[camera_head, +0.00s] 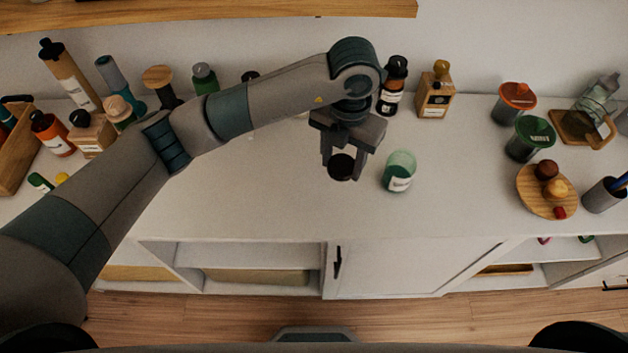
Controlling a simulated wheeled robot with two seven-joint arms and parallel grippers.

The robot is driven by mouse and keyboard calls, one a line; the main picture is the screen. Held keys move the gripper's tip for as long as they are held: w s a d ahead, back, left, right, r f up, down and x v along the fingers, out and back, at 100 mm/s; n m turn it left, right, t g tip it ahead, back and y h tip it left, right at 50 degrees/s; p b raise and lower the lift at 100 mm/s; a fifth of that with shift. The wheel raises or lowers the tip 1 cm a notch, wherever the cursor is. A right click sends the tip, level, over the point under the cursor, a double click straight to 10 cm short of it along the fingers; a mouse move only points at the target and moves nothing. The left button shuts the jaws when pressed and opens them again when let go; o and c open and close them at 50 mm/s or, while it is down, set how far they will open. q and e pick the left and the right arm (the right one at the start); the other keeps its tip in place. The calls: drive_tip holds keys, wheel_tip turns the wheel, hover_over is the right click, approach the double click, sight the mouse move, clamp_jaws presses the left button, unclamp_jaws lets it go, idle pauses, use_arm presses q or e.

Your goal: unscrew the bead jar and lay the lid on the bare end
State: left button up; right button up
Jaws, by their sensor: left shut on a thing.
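The bead jar (398,172) is a small translucent green jar with a pale label, upright on the white cabinet top (260,205). Its top looks uncovered. My left gripper (341,160) is to the left of the jar, pointing down, with its fingers shut on a dark round lid (341,168). The lid is apart from the jar. I cannot tell whether the lid touches the surface or hangs just above it. My right gripper is not in view.
Dark and amber bottles (435,90) stand at the back. Several bottles and a wooden crate (14,160) crowd the left. The front middle is clear.

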use_arm(q)
drive_tip(key=s+d+n, duration=0.1)
drive_tip(key=d+n, duration=0.4)
drive_tip(key=n, duration=0.1)
drive_tip(key=shift+s+d+f, duration=0.15)
drive_tip(key=shift+s+d, duration=0.15)
drive_tip(key=shift+d, duration=0.1)
drive_tip(key=p, duration=0.5)
hover_over(315, 193)
wheel_tip(315, 193, down, 7)
drive_tip(key=shift+s+r, duration=0.1)
drive_tip(key=shift+f+p, duration=0.9)
drive_tip(key=shift+f, duration=1.15)
drive_tip(key=shift+f, duration=0.1)
